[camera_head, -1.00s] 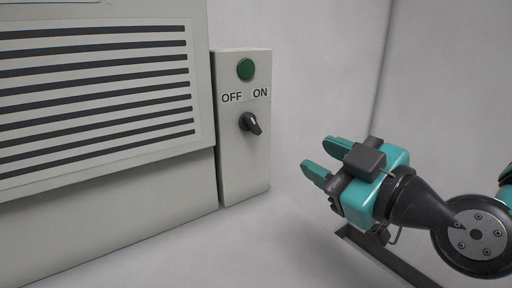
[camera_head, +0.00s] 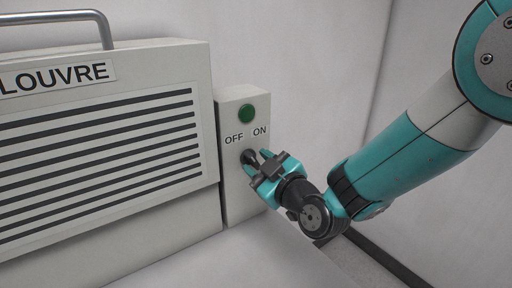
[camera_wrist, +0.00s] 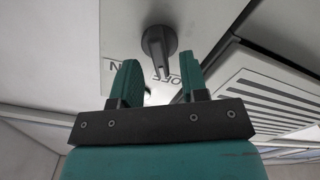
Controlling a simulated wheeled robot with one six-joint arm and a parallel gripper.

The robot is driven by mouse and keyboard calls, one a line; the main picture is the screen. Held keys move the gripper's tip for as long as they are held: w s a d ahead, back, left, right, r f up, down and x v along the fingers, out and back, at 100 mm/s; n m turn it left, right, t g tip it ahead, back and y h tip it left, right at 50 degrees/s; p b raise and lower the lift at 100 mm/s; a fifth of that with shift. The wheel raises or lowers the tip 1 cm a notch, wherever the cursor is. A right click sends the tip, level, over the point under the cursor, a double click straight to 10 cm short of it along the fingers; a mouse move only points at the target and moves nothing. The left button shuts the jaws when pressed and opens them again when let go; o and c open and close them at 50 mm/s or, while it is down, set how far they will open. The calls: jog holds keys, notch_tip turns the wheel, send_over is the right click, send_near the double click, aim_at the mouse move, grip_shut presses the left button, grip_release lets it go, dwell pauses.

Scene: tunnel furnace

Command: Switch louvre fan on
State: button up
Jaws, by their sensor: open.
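The louvre unit (camera_head: 100,140), with dark slats, a LOUVRE label and a metal handle (camera_head: 75,16) on top, stands left of the switch box. A plain pale wall is behind. The space right of the box holds my arm.

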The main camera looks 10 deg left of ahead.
jog(key=shift+w+a, duration=0.45)
jog(key=shift+a, duration=0.1)
grip_shut()
jog(key=shift+m, duration=0.4)
jog(key=m+b, duration=0.1)
jog(key=m, duration=0.3)
jog(key=shift+w+d+m+b, duration=0.1)
jog(key=shift+m+b, duration=0.25)
jog(key=shift+m, duration=0.05)
jog(key=m, duration=0.6)
jog(key=shift+w+d, duration=0.1)
jog(key=shift+m, duration=0.3)
